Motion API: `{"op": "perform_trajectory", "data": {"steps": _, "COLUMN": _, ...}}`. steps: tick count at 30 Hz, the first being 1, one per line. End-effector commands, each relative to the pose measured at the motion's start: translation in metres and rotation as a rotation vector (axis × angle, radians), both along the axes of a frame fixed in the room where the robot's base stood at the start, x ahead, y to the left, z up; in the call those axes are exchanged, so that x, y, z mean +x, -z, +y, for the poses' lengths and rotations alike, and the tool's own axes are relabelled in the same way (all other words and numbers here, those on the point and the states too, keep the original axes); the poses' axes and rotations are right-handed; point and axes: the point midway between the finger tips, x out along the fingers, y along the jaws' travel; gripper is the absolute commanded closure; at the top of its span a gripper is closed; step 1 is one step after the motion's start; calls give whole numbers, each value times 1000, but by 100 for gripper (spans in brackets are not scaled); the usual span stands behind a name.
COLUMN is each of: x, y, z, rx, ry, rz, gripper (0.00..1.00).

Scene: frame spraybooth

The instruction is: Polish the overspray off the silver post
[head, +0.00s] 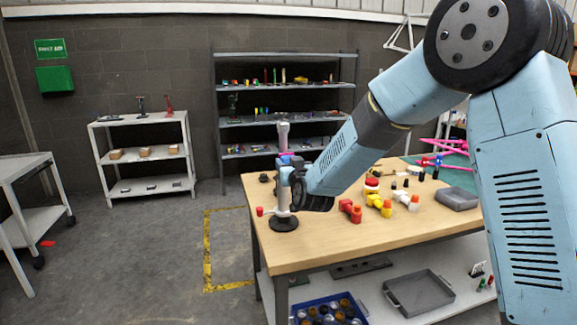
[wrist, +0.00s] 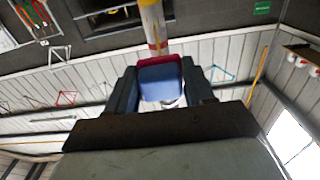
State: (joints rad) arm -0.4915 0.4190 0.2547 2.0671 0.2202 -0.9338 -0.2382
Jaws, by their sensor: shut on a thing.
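The silver post (head: 283,135) stands upright on a round black base (head: 284,224) near the left corner of the wooden bench. My gripper (wrist: 158,84) is shut on a blue block with a dark red edge (wrist: 160,82), which looks like a polishing pad. The pad's red edge is at the post; I cannot tell whether it presses on it. In the head view my gripper (head: 287,172) hides the post's middle.
On the bench (head: 330,238), red fittings (head: 350,211), yellow fittings (head: 380,205) and a grey tray (head: 457,198) lie right of the post. A blue crate (head: 328,310) sits below. Shelves (head: 285,88) stand behind.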

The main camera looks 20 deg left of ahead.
Motion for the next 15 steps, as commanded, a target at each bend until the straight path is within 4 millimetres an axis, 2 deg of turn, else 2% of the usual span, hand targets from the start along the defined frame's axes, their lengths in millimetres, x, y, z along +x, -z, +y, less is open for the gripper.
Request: {"op": "perform_trajectory", "data": {"steps": 15, "x": 7, "y": 0, "z": 5, "rx": 1, "ry": 0, "rz": -1, "gripper": 72}}
